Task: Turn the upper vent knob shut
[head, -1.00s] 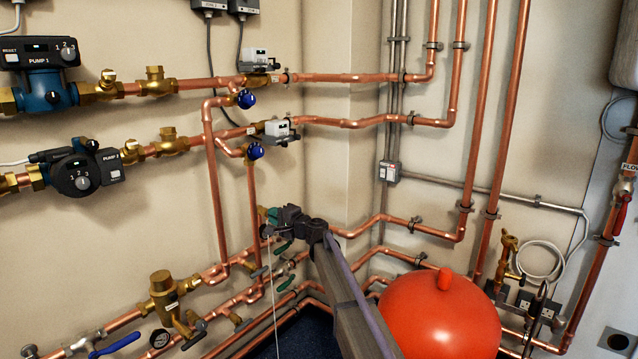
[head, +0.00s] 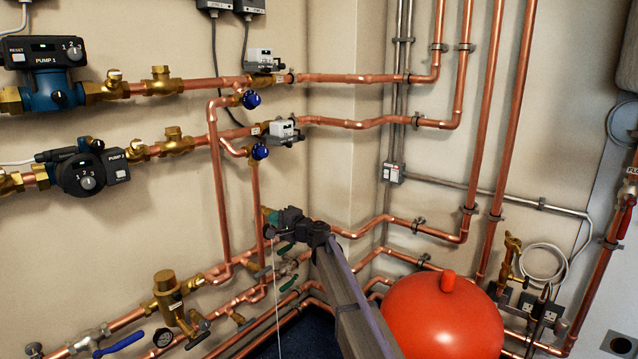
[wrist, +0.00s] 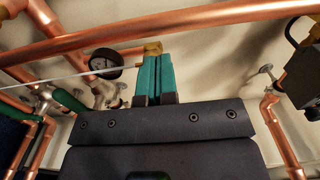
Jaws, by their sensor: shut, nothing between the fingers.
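Two round blue knobs sit on the left wall pipework in the head view, an upper one (head: 251,99) and a lower one (head: 260,151). I cannot tell whether the upper one is the vent knob. My gripper (head: 270,216) is well below both, in front of the vertical copper pipe. In the wrist view its teal fingers (wrist: 154,60) are shut together and empty. Their tips overlap a brass fitting (wrist: 152,47); I cannot tell whether they touch it.
A copper pipe (wrist: 200,28) crosses above the fingers in the wrist view, with a dial gauge (wrist: 104,63) beyond. In the head view, a red tank (head: 440,320) stands right of my arm. Pumps (head: 84,172) and more pipes line the left wall.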

